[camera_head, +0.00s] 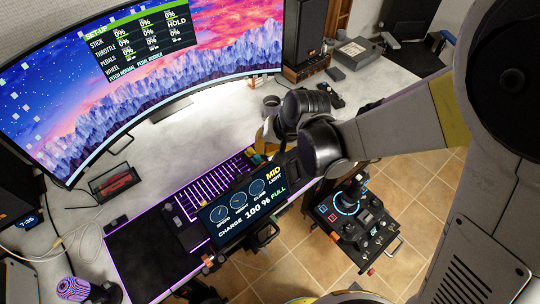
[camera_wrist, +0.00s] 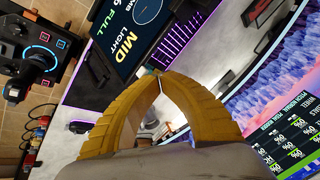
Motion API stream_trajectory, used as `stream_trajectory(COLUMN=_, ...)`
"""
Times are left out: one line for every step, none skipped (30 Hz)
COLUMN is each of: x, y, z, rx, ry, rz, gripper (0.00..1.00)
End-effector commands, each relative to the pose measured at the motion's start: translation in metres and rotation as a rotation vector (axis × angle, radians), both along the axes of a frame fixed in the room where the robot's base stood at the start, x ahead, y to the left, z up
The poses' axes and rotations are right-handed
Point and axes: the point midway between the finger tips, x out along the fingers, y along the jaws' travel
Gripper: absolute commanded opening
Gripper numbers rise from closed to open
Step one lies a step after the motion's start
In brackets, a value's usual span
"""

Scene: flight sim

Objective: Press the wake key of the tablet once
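The tablet (camera_head: 247,210) has a dark screen with three dials, "MID LIGHT" and "CHARGE 100 % FULL". It is tilted in front of the keyboard, and part of it shows at the top of the wrist view (camera_wrist: 128,32). I cannot make out the wake key in either view. My gripper (camera_head: 258,156) is just beyond the tablet's upper right corner in the head view. In the wrist view its two yellow fingers (camera_wrist: 159,72) meet at the tips with nothing between them. The height of the fingertips over the desk is hard to tell.
A purple-lit keyboard (camera_head: 205,193) lies behind the tablet. A wide curved monitor (camera_head: 110,80) stands at the back. A joystick panel (camera_head: 352,212) is right of the tablet, over the tiled floor. A speaker (camera_head: 304,32) stands behind; a purple-topped object (camera_head: 74,289) is at lower left.

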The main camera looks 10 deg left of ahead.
Motion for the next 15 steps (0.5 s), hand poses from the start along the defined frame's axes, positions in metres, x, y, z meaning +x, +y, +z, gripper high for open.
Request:
stream_trajectory(x=-0.0002, y=-0.0003, z=-0.0012, rx=0.000, ry=0.000, rz=0.000, gripper=0.00)
stream_trajectory(x=-0.0002, y=-0.0004, z=-0.0015, rx=0.000, ry=0.000, rz=0.000, gripper=0.00)
stream_trajectory(x=-0.0004, y=-0.0005, z=-0.0020, rx=0.000, ry=0.000, rz=0.000, gripper=0.00)
stream_trajectory(x=-0.0004, y=-0.0006, z=-0.0022, rx=0.000, ry=0.000, rz=0.000, gripper=0.00)
stream_trajectory(x=-0.0005, y=-0.0007, z=-0.0026, rx=0.000, ry=0.000, rz=0.000, gripper=0.00)
stream_trajectory(x=-0.0006, y=-0.0008, z=-0.0030, rx=0.000, ry=0.000, rz=0.000, gripper=0.00)
stream_trajectory(x=-0.0007, y=-0.0009, z=-0.0034, rx=0.000, ry=0.000, rz=0.000, gripper=0.00)
stream_trajectory(x=-0.0008, y=-0.0010, z=-0.0037, rx=0.000, ry=0.000, rz=0.000, gripper=0.00)
stream_trajectory(x=-0.0009, y=-0.0011, z=-0.0041, rx=0.000, ry=0.000, rz=0.000, gripper=0.00)
stream_trajectory(x=-0.0009, y=-0.0012, z=-0.0045, rx=0.000, ry=0.000, rz=0.000, gripper=0.00)
stream_trajectory(x=-0.0010, y=-0.0013, z=-0.0048, rx=0.000, ry=0.000, rz=0.000, gripper=0.00)
stream_trajectory(x=-0.0011, y=-0.0014, z=-0.0052, rx=0.000, ry=0.000, rz=0.000, gripper=0.00)
stream_trajectory(x=-0.0012, y=-0.0015, z=-0.0056, rx=0.000, ry=0.000, rz=0.000, gripper=0.00)
stream_trajectory(x=-0.0012, y=-0.0015, z=-0.0050, rx=0.000, ry=0.000, rz=0.000, gripper=0.00)
stream_trajectory(x=-0.0012, y=-0.0014, z=-0.0049, rx=0.000, ry=0.000, rz=0.000, gripper=0.00)
